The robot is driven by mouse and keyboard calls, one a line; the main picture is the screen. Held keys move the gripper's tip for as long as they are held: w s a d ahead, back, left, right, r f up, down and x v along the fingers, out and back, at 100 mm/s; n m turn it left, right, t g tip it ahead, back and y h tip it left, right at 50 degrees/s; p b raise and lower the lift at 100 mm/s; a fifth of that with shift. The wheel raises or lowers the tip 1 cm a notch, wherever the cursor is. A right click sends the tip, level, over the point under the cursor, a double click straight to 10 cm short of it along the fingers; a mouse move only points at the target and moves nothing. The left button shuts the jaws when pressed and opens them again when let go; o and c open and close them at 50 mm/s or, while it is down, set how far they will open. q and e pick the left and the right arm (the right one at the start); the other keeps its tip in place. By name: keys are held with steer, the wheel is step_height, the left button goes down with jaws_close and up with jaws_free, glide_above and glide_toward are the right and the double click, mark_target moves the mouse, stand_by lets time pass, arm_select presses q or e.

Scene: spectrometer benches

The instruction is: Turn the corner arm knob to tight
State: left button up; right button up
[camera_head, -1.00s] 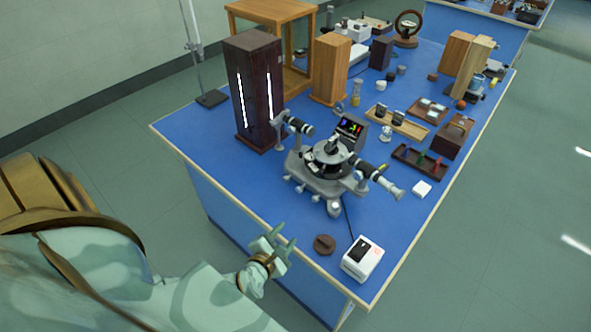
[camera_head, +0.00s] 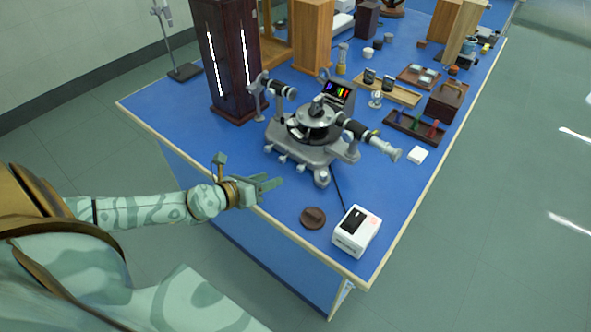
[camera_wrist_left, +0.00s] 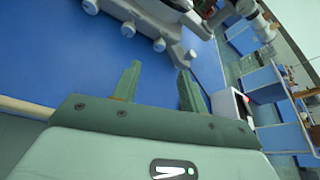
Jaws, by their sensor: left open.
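The grey spectrometer (camera_head: 311,135) stands on the blue bench, with a round central table and two black-and-silver tubes. Several small pale knobs (camera_head: 282,158) line its near edge; which one is the corner arm knob I cannot tell. My left gripper (camera_head: 272,183) is open and empty, low over the bench's near edge, in front of the spectrometer and apart from it. In the left wrist view its two green fingers (camera_wrist_left: 158,76) are spread over bare blue bench. The row of knobs (camera_wrist_left: 159,45) lies beyond the fingertips there. My right gripper is out of view.
A white box (camera_head: 356,232) and a brown round piece (camera_head: 313,217) lie right of my left gripper. A dark lamp housing (camera_head: 232,62) stands behind, left of the spectrometer. The blue bench (camera_head: 190,122) is clear at its left part.

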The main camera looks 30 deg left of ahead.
mark_target(299, 169)
arm_select(q)
steer(key=b+x, duration=0.1)
steer(key=x, duration=1)
steer(key=shift+w+b, duration=0.15)
steer(key=shift+b, duration=0.25)
jaws_close()
steer(key=shift+r+m+y+p, duration=0.3)
steer(key=shift+p, duration=0.75)
steer(key=shift+d+f, duration=0.1)
steer(key=shift+f, duration=0.2)
